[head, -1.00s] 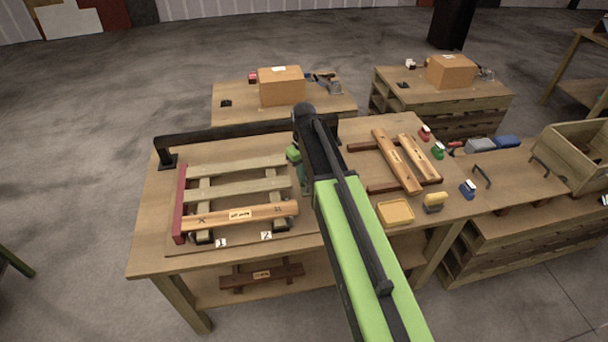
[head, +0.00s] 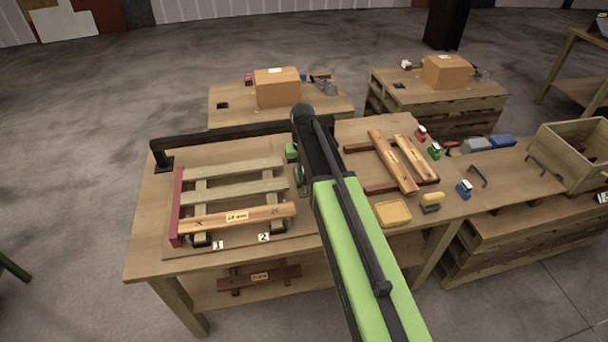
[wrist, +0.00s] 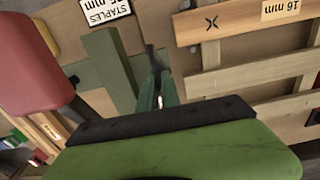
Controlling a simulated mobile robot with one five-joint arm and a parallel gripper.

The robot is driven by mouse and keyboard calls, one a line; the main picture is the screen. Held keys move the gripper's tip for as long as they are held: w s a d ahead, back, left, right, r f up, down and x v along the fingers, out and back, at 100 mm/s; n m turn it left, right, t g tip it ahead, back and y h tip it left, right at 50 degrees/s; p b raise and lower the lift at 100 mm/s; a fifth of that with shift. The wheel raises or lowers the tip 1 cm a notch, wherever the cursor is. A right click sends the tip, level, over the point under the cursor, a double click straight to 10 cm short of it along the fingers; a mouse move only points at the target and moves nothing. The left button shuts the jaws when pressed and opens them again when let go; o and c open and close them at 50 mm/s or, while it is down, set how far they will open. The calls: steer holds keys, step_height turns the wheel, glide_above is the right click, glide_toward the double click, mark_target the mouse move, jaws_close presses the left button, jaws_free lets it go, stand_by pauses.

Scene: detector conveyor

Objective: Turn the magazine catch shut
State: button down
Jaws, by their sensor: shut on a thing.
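In the wrist view my gripper (wrist: 163,92) has dark green fingers closed around a small dark part, which I take to be the magazine catch (wrist: 152,60). The fingers cover most of it, so its angle is hard to tell. A flat green block (wrist: 108,70) lies beside it, with a "STAPLES" label (wrist: 105,10) behind. In the head view my gripper (head: 301,180) is low over the table, right of the slatted frame, mostly hidden by my arm. A green part (head: 291,151) shows just left of the arm; the catch cannot be made out there.
The slatted wooden frame (head: 235,185) fills the table's left side, with a black rail (head: 220,137) behind. Two boards (head: 392,160) and a yellow tray (head: 393,213) lie to the right. A red and black object (wrist: 25,60) is close on the wrist view's left.

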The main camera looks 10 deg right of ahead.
steer(key=shift+s, duration=0.15)
steer(key=c, duration=1.6)
jaws_free()
steer(key=shift+o, duration=0.2)
steer(key=shift+r, duration=0.1)
step_height(320, 180, up, 17)
steer(key=p, duration=1.7)
steer(key=shift+r, duration=0.1)
